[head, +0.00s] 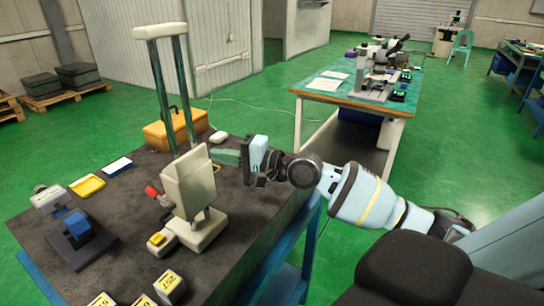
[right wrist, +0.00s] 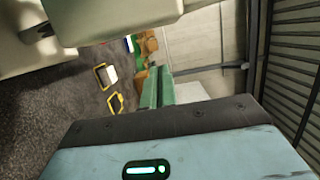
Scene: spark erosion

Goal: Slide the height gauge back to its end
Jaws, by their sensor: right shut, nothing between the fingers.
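The height gauge (head: 188,184) stands upright on the dark table top, with an off-white body, twin columns, a pale top bar and a foot. A red knob (head: 152,191) sits on its left side. My right gripper (head: 218,156) comes in from the right; its greenish fingers are shut and empty, close to the right side of the gauge body. I cannot tell whether they touch it. In the right wrist view the shut green fingers (right wrist: 155,88) show beyond the palm, and pale parts of the gauge (right wrist: 115,22) fill the upper left. My left gripper is not in view.
On the table (head: 110,262) are an orange case (head: 175,128), a white rounded object (head: 219,137), a yellow tray (head: 88,186), a blue block (head: 78,225) on a dark plate and several numbered blocks (head: 170,285). Another bench (head: 330,92) with instruments stands behind.

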